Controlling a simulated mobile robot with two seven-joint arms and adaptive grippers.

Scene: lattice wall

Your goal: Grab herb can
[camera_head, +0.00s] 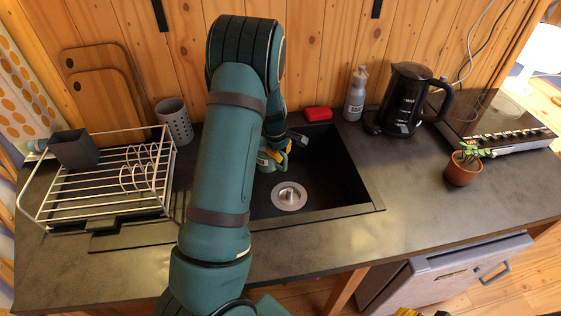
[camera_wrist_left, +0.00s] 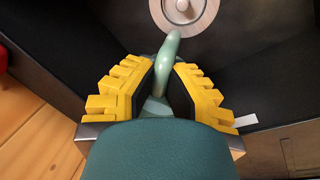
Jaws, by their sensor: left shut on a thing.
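A pale green thing with a curved, tube-like part (camera_wrist_left: 168,60), which I take to be the herb can, is between the yellow fingers of my left gripper (camera_wrist_left: 163,88) in the left wrist view. The fingers press on it from both sides. Its lower body is mostly hidden by the gripper and wrist. In the head view my left gripper (camera_head: 273,157) is inside the black sink, near its back wall, and my arm hides most of it. Yellow parts, probably my right gripper (camera_head: 407,312), just show at the bottom edge; their opening is not visible.
The sink (camera_head: 345,185) has a round drain (camera_head: 289,196). A dish rack (camera_head: 90,190) stands left. A red sponge-like block (camera_head: 318,113), grey bottle (camera_head: 355,95) and black kettle (camera_head: 405,100) stand behind. A potted plant (camera_head: 463,170) is right. The front counter is clear.

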